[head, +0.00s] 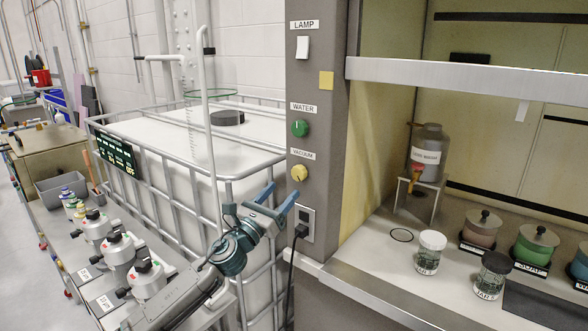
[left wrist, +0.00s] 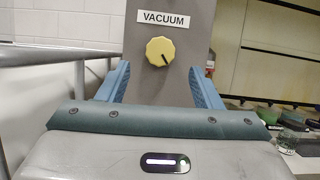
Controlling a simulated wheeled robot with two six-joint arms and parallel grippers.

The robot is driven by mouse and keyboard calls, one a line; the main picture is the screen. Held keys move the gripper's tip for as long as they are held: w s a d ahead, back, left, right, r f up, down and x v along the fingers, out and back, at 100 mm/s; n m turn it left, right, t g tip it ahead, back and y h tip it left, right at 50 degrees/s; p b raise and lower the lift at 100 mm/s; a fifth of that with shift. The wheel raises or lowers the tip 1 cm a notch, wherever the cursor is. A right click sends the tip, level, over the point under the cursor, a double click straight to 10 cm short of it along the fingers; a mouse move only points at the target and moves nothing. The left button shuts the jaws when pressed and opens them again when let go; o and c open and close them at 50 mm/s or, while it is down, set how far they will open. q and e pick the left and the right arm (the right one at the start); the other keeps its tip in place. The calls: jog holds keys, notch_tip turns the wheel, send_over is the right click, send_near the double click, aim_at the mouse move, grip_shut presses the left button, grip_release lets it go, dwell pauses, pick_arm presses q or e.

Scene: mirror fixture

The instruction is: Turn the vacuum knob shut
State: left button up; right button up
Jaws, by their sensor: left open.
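The vacuum knob (head: 299,173) is a round yellow knob on the grey post, below the VACUUM label (head: 303,154). In the left wrist view the knob (left wrist: 160,51) shows a dark pointer mark aimed down and slightly right. My left gripper (head: 282,190) is open and empty, just below and left of the knob in the head view. In the left wrist view its two blue fingers stand on either side of the knob in the picture, and the knob is beyond them, apparently not touched. My right gripper is not in view.
A green WATER knob (head: 300,128) and a white LAMP switch (head: 303,47) sit above on the post. A socket with a black plug (head: 304,224) is just below. A caged white tank (head: 180,135) stands left; jars (head: 430,252) stand on the hood bench at right.

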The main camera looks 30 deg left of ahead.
aim_at(297, 175)
pick_arm(q)
jog(key=p+x, duration=0.4)
jog(key=shift+w+r, duration=0.25)
jog(key=shift+r, duration=0.15)
jog(key=shift+w+r+p, duration=0.1)
jog(key=shift+w+p, duration=0.4)
jog(key=shift+w, duration=0.35)
jog(key=shift+d, duration=0.1)
jog(key=shift+c, duration=0.2)
jog(key=c, duration=0.9)
